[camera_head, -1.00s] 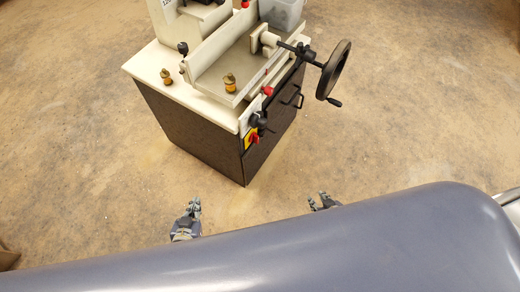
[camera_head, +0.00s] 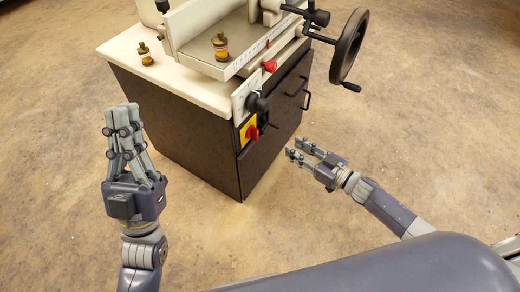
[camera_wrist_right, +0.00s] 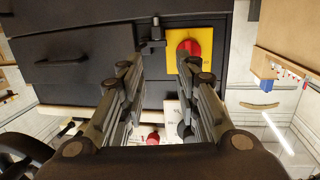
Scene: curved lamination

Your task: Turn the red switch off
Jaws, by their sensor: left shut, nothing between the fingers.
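The red switch (camera_head: 253,132) is a red knob on a yellow plate on the upper front of the dark machine cabinet (camera_head: 180,115). In the right wrist view the red switch (camera_wrist_right: 189,47) lies beyond the right finger, near the top. My right gripper (camera_head: 297,148) is open and empty, to the right of the switch and apart from it. In the right wrist view the fingers of my right gripper (camera_wrist_right: 160,85) are spread wide. My left gripper (camera_head: 122,110) is shut and empty, pointing up, left of the cabinet.
A black knob (camera_head: 257,103) sits just above the switch, and a red knob (camera_head: 269,66) higher up. A black handwheel (camera_head: 348,46) juts out at the right. A black drawer handle (camera_head: 306,95) sticks out of the cabinet. The floor (camera_head: 235,240) in front is clear.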

